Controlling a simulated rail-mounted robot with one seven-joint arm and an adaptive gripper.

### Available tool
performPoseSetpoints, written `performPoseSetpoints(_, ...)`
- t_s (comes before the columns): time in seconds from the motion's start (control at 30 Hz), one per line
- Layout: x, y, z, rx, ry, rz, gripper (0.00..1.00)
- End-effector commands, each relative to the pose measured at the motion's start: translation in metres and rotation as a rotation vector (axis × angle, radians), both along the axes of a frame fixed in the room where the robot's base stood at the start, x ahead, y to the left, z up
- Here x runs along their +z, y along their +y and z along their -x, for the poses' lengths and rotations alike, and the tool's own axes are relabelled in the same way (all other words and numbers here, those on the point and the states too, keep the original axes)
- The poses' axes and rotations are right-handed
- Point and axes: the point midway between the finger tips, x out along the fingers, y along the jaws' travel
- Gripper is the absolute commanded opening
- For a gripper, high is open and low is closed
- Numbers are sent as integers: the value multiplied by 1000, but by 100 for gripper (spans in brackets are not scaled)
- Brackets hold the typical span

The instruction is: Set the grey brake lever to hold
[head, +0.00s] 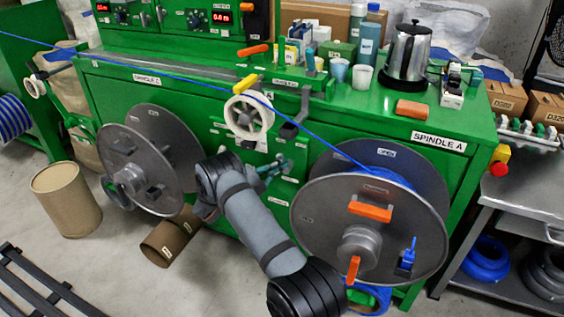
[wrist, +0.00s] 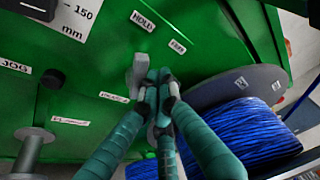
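The grey brake lever (wrist: 139,72) stands out from the green panel in the wrist view, with its upper end toward the HOLD label (wrist: 143,20). The FREE label (wrist: 178,46) is up and to the right of it. My gripper (wrist: 160,78) has its teal fingertips close together, just right of the lever and seemingly against its side. They look shut with nothing between them, and they hide the lever's lower part. In the head view my gripper (head: 275,168) is at the front panel, left of the spindle A reel; the lever is too small to make out there.
The large grey reel (head: 419,208) with blue cable and orange handles stands close right of my gripper. Another reel (head: 165,150) is to the left. A white pulley (head: 248,117) is above, with the blue cable (head: 292,128) running past it to the right reel.

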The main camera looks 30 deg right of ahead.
Motion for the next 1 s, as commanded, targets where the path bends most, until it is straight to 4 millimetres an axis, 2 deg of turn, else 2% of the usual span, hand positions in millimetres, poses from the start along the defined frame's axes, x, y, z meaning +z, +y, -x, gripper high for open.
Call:
performPoseSetpoints(0.03, 1, 10, 2, 7, 2, 1, 0)
performPoseSetpoints(0.2, -3, 35, 17, 1, 3, 1, 0)
performPoseSetpoints(0.43, -9, 62, 32, -6, 1, 0, 0)
performPoseSetpoints(0.6, -11, 69, 37, -9, 0, 1, 0)
performPoseSetpoints(1.0, -11, 70, 37, -10, 0, 1, 0)
